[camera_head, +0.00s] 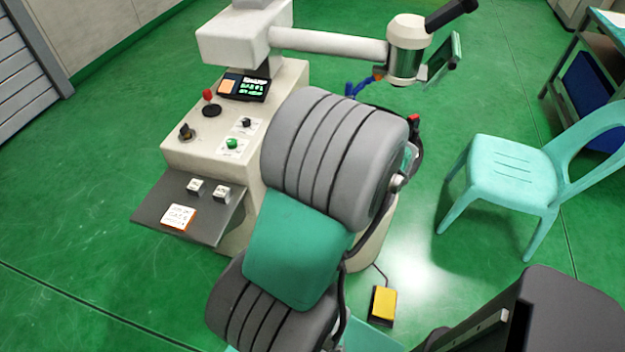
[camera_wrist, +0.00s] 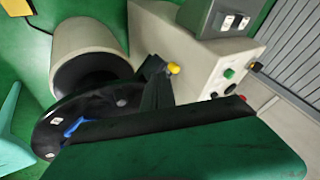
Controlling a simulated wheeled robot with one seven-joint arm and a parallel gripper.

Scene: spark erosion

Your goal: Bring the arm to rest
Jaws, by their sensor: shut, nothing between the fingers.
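My gripper (camera_wrist: 156,66) shows in the wrist view. Its wide green body with a black edge fills the bottom, and its dark fingers are shut in the middle with nothing held. The fingers point toward the spark erosion machine (camera_wrist: 195,47), between its cream cylinder and its cabinet. In the head view my bent grey and green arm crosses the middle of the picture in front of the machine (camera_head: 290,85). My gripper cannot be made out there.
The machine's overhead arm (camera_head: 330,43) reaches right. A yellow pedal (camera_head: 383,303), a turquoise chair (camera_head: 505,170) and a bench (camera_head: 605,30) stand right. Green floor is clear at left.

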